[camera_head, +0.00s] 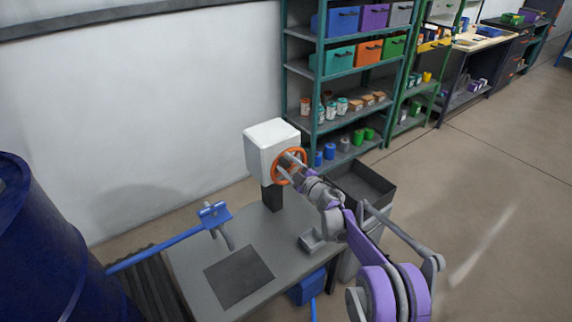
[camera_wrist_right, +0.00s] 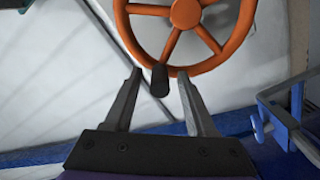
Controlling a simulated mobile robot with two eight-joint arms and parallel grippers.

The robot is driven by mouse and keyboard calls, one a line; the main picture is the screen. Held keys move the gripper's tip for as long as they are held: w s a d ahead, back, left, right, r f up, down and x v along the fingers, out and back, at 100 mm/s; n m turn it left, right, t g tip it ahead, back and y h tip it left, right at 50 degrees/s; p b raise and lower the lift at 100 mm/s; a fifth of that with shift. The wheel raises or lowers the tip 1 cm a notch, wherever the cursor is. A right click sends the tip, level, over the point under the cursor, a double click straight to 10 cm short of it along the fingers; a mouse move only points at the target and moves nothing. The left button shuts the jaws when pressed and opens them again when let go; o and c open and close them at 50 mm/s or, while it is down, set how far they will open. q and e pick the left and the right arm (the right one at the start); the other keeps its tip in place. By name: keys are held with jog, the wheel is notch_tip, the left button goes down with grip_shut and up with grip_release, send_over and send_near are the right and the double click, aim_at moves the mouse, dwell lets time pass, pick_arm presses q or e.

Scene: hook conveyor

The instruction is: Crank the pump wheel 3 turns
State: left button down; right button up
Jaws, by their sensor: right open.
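The orange pump wheel (camera_head: 276,174) is on the front of a white box (camera_head: 268,143), which stands on a dark post at the back of the grey table. My right gripper (camera_head: 291,166) is at the wheel in the head view. In the wrist view its open fingers (camera_wrist_right: 160,82) stand on both sides of the handle, with gaps to it. My left gripper is not in view.
A blue drum (camera_head: 50,245) is at left. Shelves (camera_head: 345,131) stand behind.

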jog(key=v, duration=1)
jog(key=shift+s+b, duration=0.15)
jog(key=shift+b, duration=0.25)
jog(key=shift+d, duration=0.1)
